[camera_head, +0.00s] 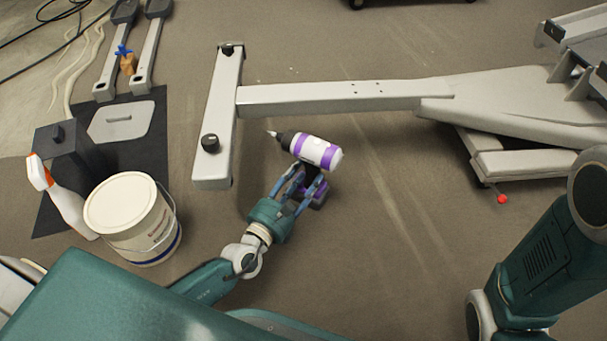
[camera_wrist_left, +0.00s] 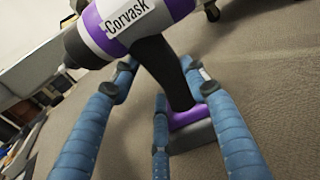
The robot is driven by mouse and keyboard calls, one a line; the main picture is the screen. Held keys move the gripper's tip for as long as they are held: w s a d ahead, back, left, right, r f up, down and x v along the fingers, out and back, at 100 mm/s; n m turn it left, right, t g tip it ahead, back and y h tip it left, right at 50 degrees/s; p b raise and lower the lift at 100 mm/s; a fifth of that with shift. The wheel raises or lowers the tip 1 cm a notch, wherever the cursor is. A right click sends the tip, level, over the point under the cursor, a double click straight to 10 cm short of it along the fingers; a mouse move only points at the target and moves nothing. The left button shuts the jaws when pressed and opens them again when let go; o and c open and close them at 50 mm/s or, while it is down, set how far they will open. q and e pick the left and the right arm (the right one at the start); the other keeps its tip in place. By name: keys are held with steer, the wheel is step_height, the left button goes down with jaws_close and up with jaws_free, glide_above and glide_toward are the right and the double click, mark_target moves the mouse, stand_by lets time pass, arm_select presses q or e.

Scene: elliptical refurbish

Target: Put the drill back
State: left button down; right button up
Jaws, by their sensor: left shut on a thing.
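The drill (camera_head: 317,152) is white and purple with a dark chuck and bit that point left in the head view. My left gripper (camera_head: 303,182) is shut on its dark handle. In the left wrist view the drill (camera_wrist_left: 108,32) shows a "Corvask" label, and its purple and grey battery base (camera_wrist_left: 192,122) hangs below the handle. The blue fingers of my left gripper (camera_wrist_left: 165,95) are around the handle there. The drill is held in front of the grey metal frame. My right gripper is not in view; only part of my right arm shows at the lower right.
A grey T-shaped metal frame (camera_head: 330,98) lies just beyond the drill. A white bucket (camera_head: 122,208), a spray bottle (camera_head: 62,195) and a dark mat (camera_head: 150,165) are at the left. Open floor (camera_head: 390,240) is right of the drill.

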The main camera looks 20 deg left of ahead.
arm_select(q)
steer(key=shift+w+r, duration=0.1)
steer(key=shift+r, duration=0.25)
steer(key=shift+f, duration=0.15)
steer(key=c, duration=0.9)
jaws_free()
steer(key=shift+f, duration=0.2)
steer(key=shift+c, duration=0.2)
steer(key=shift+r, duration=0.25)
steer(key=s+a+p, duration=0.2)
steer(key=s+p, duration=0.2)
steer(key=s, duration=0.8)
steer(key=shift+a+f, duration=0.2)
